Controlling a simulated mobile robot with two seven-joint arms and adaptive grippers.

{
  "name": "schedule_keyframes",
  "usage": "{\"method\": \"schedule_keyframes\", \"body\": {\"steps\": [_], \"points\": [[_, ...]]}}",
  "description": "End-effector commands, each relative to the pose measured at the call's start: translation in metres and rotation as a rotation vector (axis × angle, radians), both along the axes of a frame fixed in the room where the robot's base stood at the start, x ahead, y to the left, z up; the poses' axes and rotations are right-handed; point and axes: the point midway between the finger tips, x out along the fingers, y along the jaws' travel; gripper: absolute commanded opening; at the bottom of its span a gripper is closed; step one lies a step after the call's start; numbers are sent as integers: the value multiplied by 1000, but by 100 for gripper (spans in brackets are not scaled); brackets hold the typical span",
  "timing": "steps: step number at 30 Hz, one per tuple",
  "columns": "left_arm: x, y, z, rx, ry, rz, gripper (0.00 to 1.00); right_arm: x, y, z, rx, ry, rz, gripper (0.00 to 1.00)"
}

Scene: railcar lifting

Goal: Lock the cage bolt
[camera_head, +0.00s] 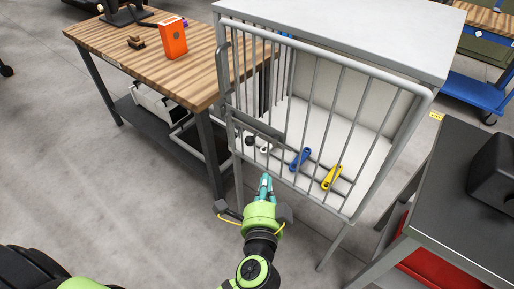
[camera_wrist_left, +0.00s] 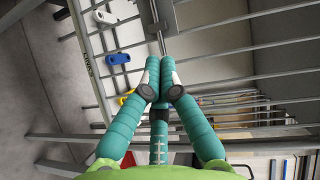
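The grey cage (camera_head: 345,40) has a barred door (camera_head: 433,95) across its front. A dark grey plate (camera_head: 258,125) crosses the bars at the door's left side. I cannot make out the bolt clearly in the head view. In the left wrist view, a thin metal rod (camera_wrist_left: 161,42) lies just beyond my fingertips and may be the bolt. My left gripper (camera_head: 266,180) is in front of the lower left part of the door, below the plate. Its teal fingers (camera_wrist_left: 160,65) are drawn together at the tips. I see nothing clearly held between them. My right gripper is out of view.
A blue tool (camera_head: 300,159) and a yellow tool (camera_head: 332,177) show at the cage bars. A wooden workbench (camera_head: 120,45) with an orange box (camera_head: 172,38) stands left. A dark table (camera_head: 465,215) stands right.

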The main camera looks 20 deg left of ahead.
Motion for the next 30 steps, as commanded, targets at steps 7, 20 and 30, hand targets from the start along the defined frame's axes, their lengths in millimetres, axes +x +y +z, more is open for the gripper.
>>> {"method": "schedule_keyframes", "body": {"steps": [7, 20, 30], "points": [[29, 7, -1, 3, -2, 0, 0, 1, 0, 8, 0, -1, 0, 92], [105, 38, -15, 5, 1, 1, 0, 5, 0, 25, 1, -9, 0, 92], [116, 56, -21, -1, 2, -1, 0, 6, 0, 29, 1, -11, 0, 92]]}}
